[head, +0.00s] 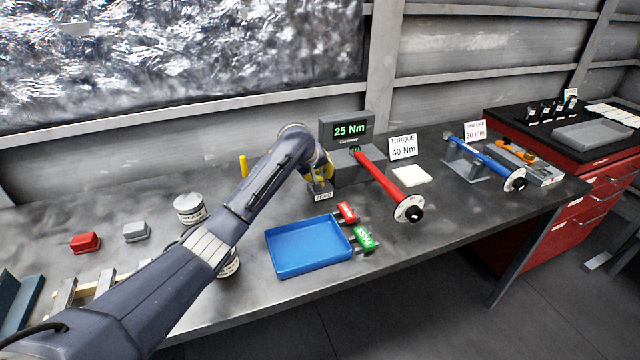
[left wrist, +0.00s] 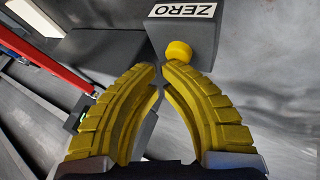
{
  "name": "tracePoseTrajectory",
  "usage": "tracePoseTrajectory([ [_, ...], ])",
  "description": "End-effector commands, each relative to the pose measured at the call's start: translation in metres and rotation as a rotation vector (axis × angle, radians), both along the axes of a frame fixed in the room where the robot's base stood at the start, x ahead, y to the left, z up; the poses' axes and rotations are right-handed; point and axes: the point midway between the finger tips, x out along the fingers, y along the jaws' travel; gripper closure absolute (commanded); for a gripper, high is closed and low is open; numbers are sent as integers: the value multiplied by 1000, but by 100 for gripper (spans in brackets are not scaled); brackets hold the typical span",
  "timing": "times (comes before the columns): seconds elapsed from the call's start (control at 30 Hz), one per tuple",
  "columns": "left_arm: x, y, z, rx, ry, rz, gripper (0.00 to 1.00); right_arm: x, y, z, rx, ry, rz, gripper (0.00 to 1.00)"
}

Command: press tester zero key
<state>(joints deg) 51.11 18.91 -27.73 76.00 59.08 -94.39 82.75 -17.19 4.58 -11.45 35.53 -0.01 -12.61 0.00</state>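The torque tester (head: 352,170) stands at the back of the bench with a display reading 25 Nm. Its small ZERO label (head: 323,196) faces front, just below my left gripper (head: 320,184). In the left wrist view, the round yellow zero key (left wrist: 179,51) sticks out of a grey block (left wrist: 192,32) with the ZERO label (left wrist: 182,10). My left gripper's yellow fingertips (left wrist: 161,70) are together and empty, close to the key. Whether they touch it I cannot tell. In the head view the gripper hides the key. My right gripper is not in view.
A red torque wrench (head: 380,175) extends forward from the tester. A blue tray (head: 308,270) and red and green tags (head: 364,238) lie in front. A grease tin (head: 189,208) stands left, and a blue wrench (head: 490,160) rests in its stand at the right.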

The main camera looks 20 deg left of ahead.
Motion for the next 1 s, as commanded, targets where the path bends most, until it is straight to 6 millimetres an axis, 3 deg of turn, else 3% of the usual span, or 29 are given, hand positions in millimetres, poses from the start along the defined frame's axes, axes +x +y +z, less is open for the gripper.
tracePoseTrajectory([
  [0.67, 0, 0, -5, 0, 1, 0, 100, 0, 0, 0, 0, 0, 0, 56],
  [1.0, 0, 0, 2, -1, 0, 1, 100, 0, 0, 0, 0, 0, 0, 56],
])
